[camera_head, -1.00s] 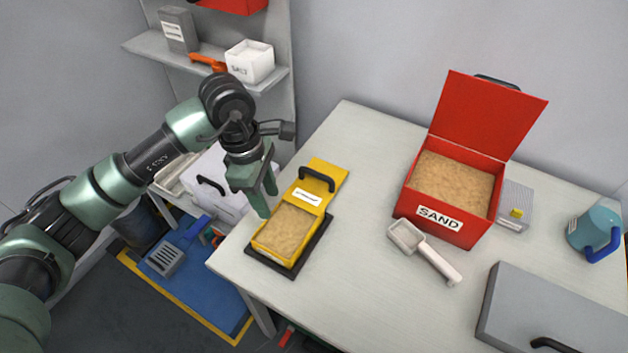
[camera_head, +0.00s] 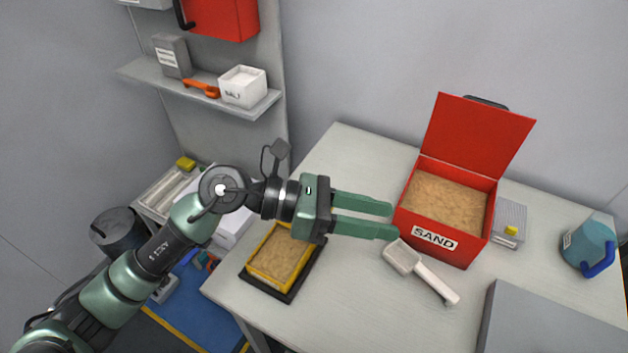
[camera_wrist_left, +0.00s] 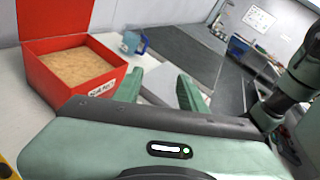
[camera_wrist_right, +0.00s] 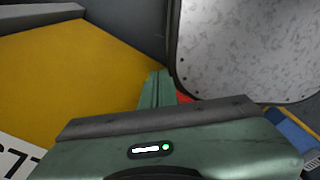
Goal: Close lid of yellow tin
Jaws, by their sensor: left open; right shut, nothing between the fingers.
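The yellow tin (camera_head: 252,268) sits on a dark tray near the table's left edge in the head view. Its top is uncovered at the near end and sandy fill shows inside. Its lid is hidden behind my left gripper (camera_head: 393,220), so I cannot tell its angle. The left gripper is open and empty, with its fingers pointing right toward the red sand box; whether it touches the lid is unclear. In the left wrist view, its fingers (camera_wrist_left: 158,85) are apart. My right gripper (camera_wrist_right: 158,88) shows only in the right wrist view, shut and empty, over a yellow surface.
The open red sand box (camera_head: 436,240) stands right of the left fingers. A white scoop (camera_head: 430,276) lies before it. A grey box (camera_head: 550,325) is at the front right, and a teal jug (camera_head: 585,248) at the far right. Shelves (camera_head: 200,90) stand back left.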

